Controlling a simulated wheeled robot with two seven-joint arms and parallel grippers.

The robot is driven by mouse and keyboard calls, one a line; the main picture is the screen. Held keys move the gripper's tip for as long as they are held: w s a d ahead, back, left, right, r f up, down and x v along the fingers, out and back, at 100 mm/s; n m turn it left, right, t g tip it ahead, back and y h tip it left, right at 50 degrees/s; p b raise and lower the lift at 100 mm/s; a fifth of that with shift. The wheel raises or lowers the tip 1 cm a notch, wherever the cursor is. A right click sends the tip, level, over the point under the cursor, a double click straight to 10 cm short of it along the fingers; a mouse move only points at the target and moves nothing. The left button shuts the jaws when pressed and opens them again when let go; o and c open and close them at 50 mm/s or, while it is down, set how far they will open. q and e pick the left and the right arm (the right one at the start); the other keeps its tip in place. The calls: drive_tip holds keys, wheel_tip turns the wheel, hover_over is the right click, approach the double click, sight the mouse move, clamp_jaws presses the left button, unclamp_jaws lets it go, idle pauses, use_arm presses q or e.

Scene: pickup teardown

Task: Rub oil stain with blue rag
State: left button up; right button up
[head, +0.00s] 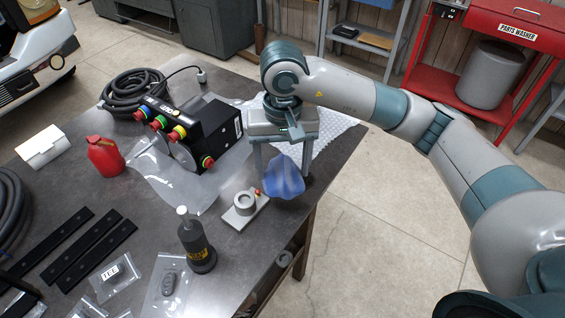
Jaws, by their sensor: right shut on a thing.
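The blue rag (286,178) hangs bunched between the fingers of my right gripper (281,176), near the right edge of the dark table. The gripper is shut on it and points down. I cannot tell whether the rag touches the tabletop. I cannot make out an oil stain; the rag and gripper hide part of the table there. My left gripper is not in view.
A dark bottle (195,242) stands in front. A black box with coloured knobs (190,135), a red can (105,156) and coiled cable (135,93) lie further left. Black bars (75,245) lie front left.

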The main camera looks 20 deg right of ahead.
drive_tip(key=shift+f, duration=2.6)
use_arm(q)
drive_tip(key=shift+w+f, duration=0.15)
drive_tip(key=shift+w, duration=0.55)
use_arm(e)
drive_tip(key=shift+f, duration=0.35)
use_arm(q)
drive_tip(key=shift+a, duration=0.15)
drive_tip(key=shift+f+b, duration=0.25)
drive_tip(key=shift+b, duration=0.2)
use_arm(e)
drive_tip(key=shift+f, duration=0.2)
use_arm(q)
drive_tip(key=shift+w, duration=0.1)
